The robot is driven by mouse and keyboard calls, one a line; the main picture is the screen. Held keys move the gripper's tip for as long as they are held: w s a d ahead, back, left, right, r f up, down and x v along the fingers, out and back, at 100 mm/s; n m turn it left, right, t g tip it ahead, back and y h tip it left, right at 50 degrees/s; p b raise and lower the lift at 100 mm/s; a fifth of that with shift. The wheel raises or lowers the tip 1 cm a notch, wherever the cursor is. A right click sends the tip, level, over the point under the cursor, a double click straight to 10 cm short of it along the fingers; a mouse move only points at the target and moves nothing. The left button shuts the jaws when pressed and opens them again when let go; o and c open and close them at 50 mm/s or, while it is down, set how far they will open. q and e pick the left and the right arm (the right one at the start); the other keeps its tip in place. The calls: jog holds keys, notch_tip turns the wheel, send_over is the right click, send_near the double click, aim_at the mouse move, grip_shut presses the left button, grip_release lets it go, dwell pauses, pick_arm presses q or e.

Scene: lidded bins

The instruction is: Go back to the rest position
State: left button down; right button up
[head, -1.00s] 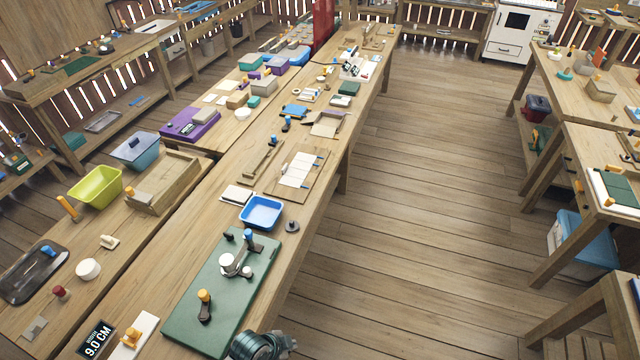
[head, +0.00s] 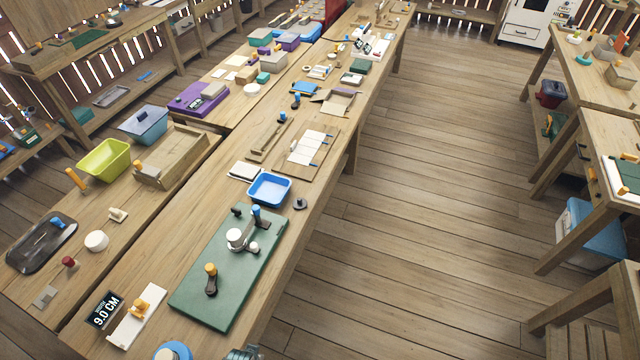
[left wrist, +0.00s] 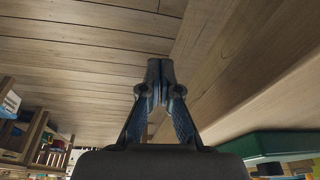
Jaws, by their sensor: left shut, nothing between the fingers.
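My left gripper (left wrist: 160,82) is in the left wrist view, its two dark fingers together with nothing between them. Bare floorboards and the side of a wooden bench show behind it. A green board (left wrist: 275,143) is at the lower right of that view. In the head view only a small dark piece at the bottom edge, probably of my left gripper, shows beside the near end of the bench. My right gripper is in neither view.
A long wooden bench (head: 225,208) carries a green board (head: 197,302) with a metal fixture, a blue tray (head: 268,204), and a 9.0 CM display (head: 104,311). A lime bin (head: 103,162) stands at left. Open floor (head: 420,200) lies right of the bench, before other tables.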

pick_arm(q)
jog(key=s+a+f+g+b, duration=0.1)
jog(key=s+f, duration=0.2)
jog(key=f, duration=0.6)
jog(key=s+a+f+b, duration=0.1)
jog(key=s+f, duration=0.3)
jog(key=f, duration=0.5)
jog(key=s+a+f+b, duration=0.1)
jog(key=s+f, duration=1)
jog(key=s, duration=0.2)
jog(key=shift+s+a+f+g, duration=0.15)
jog(key=shift+s+a+g, duration=0.15)
jog(key=shift+a+g, duration=0.1)
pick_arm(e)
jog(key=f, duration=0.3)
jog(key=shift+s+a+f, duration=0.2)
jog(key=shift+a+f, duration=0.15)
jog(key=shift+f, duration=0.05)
pick_arm(q)
jog(key=shift+a, duration=0.15)
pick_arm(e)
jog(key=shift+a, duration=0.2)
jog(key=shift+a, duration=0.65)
